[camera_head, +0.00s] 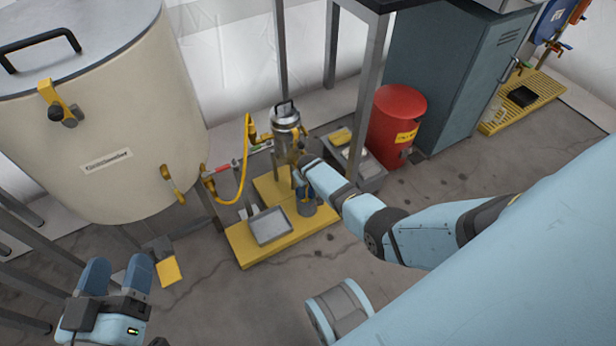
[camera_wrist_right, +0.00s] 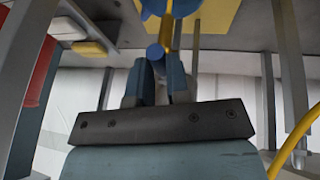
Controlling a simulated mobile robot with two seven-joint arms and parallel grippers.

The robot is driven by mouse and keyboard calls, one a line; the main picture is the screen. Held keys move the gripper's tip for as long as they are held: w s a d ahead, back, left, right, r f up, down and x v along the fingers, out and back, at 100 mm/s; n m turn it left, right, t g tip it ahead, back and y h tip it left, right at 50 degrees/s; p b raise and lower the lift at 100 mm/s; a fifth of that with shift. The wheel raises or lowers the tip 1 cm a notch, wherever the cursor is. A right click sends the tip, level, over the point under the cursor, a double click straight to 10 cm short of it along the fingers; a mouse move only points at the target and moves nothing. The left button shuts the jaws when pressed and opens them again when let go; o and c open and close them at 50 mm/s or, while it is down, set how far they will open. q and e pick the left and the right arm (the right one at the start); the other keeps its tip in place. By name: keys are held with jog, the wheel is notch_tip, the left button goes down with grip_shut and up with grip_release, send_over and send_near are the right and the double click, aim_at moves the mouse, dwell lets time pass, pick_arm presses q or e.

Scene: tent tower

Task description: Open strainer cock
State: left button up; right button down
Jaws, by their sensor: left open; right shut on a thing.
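The strainer looks like a small metal canister (camera_head: 285,122) with a black top handle, standing above a yellow stand. My right arm reaches to its lower front, with the right gripper (camera_head: 300,168) small and partly hidden by the arm. In the right wrist view, the right gripper (camera_wrist_right: 158,82) is closed around a slim yellow and blue part (camera_wrist_right: 157,51), apparently the strainer cock. Its exact turn is unclear. My left gripper (camera_head: 118,272) is open and empty at the lower left, well away from the strainer.
A large cream tank (camera_head: 100,150) stands at the left, joined by a yellow hose (camera_head: 246,160). A grey tray (camera_head: 269,226) lies on the yellow stand (camera_head: 245,248). A red bin (camera_head: 396,120) and grey posts stand close behind. The front floor is mostly clear.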

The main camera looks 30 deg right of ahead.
jog(key=c, duration=1.1)
grip_release()
pick_arm(q)
jog(key=shift+a, duration=0.1)
pick_arm(e)
jog(key=shift+s+a+r+p, duration=0.1)
jog(key=shift+r+p, duration=0.15)
jog(key=shift+p, duration=0.05)
pick_arm(q)
notch_tip(320, 180, up, 6)
jog(key=t+p, duration=0.2)
jog(key=p, duration=0.2)
jog(key=s+a+f+g+y+p, duration=0.2)
jog(key=a+f+g+y+p, duration=0.3)
jog(key=f+p, duration=0.6)
jog(key=shift+s+a+n+g+p, duration=0.3)
jog(key=shift+s+a+g+p, duration=0.15)
jog(key=shift+a, duration=0.25)
pick_arm(e)
jog(key=v, duration=1.3)
